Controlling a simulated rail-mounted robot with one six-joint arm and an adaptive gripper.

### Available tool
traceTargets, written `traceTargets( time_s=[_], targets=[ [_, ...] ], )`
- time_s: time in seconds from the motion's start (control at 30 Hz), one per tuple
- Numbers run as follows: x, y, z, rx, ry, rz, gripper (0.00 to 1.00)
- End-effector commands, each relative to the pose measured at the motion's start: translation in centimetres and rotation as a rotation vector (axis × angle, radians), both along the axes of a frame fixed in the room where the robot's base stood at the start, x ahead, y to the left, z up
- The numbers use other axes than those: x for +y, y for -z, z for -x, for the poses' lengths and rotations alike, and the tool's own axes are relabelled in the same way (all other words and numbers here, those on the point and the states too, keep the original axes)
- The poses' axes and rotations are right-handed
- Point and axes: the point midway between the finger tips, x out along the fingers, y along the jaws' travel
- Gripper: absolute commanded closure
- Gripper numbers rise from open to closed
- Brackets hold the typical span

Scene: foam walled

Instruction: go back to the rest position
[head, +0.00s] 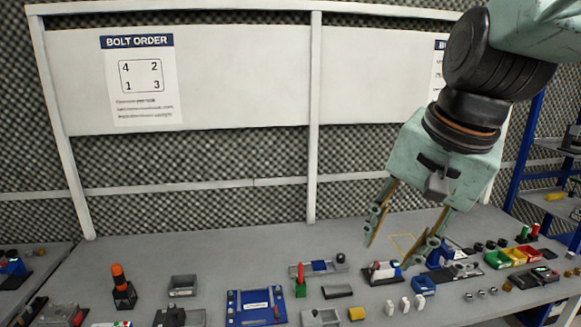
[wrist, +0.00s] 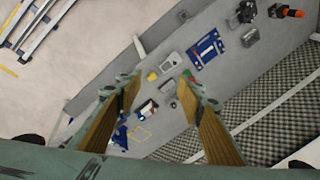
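My gripper (head: 394,246) hangs in the air above the right half of the grey workbench (head: 210,250), in front of the back panel. Its two fingers are spread apart with nothing between them. In the wrist view the fingers of my gripper (wrist: 160,88) also stand wide apart, with the bench and its small parts far below. No rest position is marked in either view.
The bench holds a blue fixture (head: 256,307), an orange-topped dark post (head: 122,287), small white blocks (head: 404,304) and coloured bins (head: 512,256). A white-framed panel (head: 240,85) stands behind. A blue shelf rack (head: 522,165) is at right. The air around the gripper looks clear.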

Motion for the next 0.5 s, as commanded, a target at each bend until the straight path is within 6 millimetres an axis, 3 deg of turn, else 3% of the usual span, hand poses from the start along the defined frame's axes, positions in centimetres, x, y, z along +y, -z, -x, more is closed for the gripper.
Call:
traceTargets(
  time_s=[0.5],
  targets=[
    [-1.1,1.1,9.7,-0.030,-0.278,0.148,0.65]
  ],
)
